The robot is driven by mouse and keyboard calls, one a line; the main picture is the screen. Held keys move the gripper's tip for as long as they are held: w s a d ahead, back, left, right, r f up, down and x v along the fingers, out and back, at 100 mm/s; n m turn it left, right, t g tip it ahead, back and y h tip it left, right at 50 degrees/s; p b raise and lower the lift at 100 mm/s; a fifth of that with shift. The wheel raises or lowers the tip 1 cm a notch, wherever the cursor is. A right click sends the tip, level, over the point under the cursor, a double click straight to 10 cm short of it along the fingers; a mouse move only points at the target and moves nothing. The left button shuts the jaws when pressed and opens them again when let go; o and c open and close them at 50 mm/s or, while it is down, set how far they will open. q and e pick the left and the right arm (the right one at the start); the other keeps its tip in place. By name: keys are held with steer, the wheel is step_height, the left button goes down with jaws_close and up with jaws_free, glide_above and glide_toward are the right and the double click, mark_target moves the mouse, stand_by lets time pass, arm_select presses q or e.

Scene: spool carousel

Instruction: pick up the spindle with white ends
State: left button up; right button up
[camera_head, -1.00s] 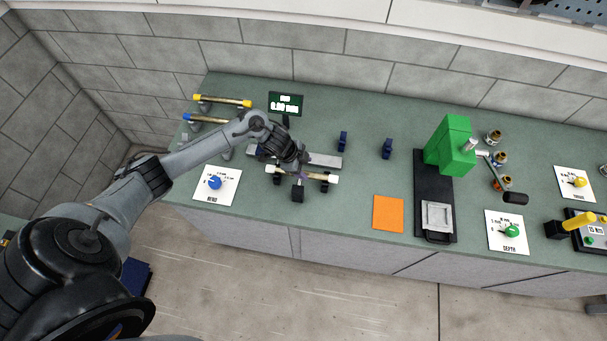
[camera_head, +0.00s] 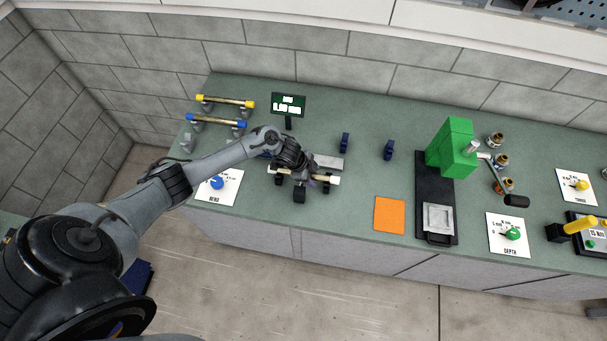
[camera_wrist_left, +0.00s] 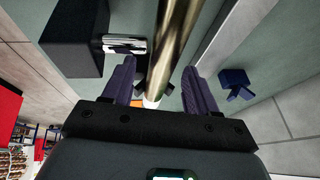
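The spindle with white ends (camera_head: 330,180) lies across dark supports near the front of the bench in the head view. Its brass-coloured shaft (camera_wrist_left: 173,45) also shows in the left wrist view, with one white end below. My left gripper (camera_head: 301,178) is over the middle of this spindle and hides part of it. In the left wrist view my left gripper (camera_wrist_left: 160,88) is open, one purple finger on each side of the shaft, with gaps visible. The spindle rests on its supports. My right gripper is not in view.
Yellow-ended (camera_head: 225,101) and blue-ended (camera_head: 216,121) spindles lie on holders at back left. A display (camera_head: 288,103) stands behind my gripper. Dark blue posts (camera_head: 388,150), an orange square (camera_head: 389,215) and a green machine (camera_head: 451,148) stand to the right. A bend-dial card (camera_head: 222,192) lies left.

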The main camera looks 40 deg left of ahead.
arm_select(q)
jaws_close()
stand_by(1.1)
steer(key=shift+r, duration=0.15)
